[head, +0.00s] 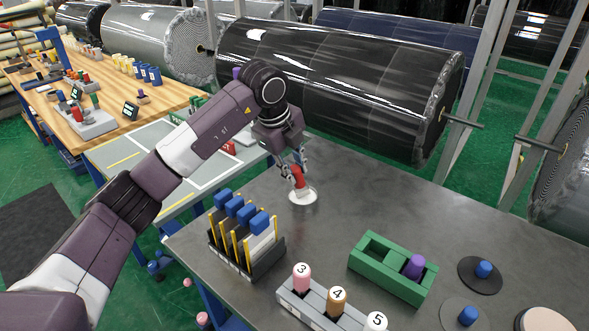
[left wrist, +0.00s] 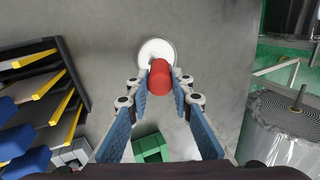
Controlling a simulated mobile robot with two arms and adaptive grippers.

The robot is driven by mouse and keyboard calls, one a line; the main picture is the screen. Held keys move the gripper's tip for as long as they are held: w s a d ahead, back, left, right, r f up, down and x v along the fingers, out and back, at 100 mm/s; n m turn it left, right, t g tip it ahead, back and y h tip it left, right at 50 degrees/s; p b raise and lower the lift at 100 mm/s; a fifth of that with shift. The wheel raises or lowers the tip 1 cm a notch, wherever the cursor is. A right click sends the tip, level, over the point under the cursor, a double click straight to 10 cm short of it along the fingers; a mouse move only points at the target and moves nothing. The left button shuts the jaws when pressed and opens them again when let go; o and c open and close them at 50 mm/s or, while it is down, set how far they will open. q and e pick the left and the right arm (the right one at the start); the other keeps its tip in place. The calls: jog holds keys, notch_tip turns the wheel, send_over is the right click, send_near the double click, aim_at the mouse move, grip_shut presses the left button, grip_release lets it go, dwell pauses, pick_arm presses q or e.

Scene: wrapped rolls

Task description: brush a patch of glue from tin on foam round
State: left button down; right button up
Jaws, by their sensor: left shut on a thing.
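My left gripper (head: 297,168) is shut on a red cylinder (head: 299,178), which is also between the two fingers in the left wrist view (left wrist: 160,75). A white disc (head: 303,197) lies on the grey table just below the red cylinder; it shows beyond it in the left wrist view (left wrist: 157,48). I cannot tell whether the cylinder touches or is fixed to the disc. A pale round (head: 545,321), cut off by the bottom edge, is at the table's right; it may be the foam round. I cannot make out a glue tin or bristles. My right gripper is not in view.
A dark rack (head: 262,268) with blue-topped slats stands left on the grey table (head: 370,205). A grey holder (head: 318,312) carries numbered pegs. A green block (head: 378,277) holds a purple peg. A black disc (head: 480,284) and a grey disc (head: 458,311) carry blue knobs.

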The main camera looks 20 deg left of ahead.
pick_arm(q)
jog(key=shift+r+p, duration=2.35)
jog(key=shift+r, duration=1.15)
jog(key=shift+r, duration=0.1)
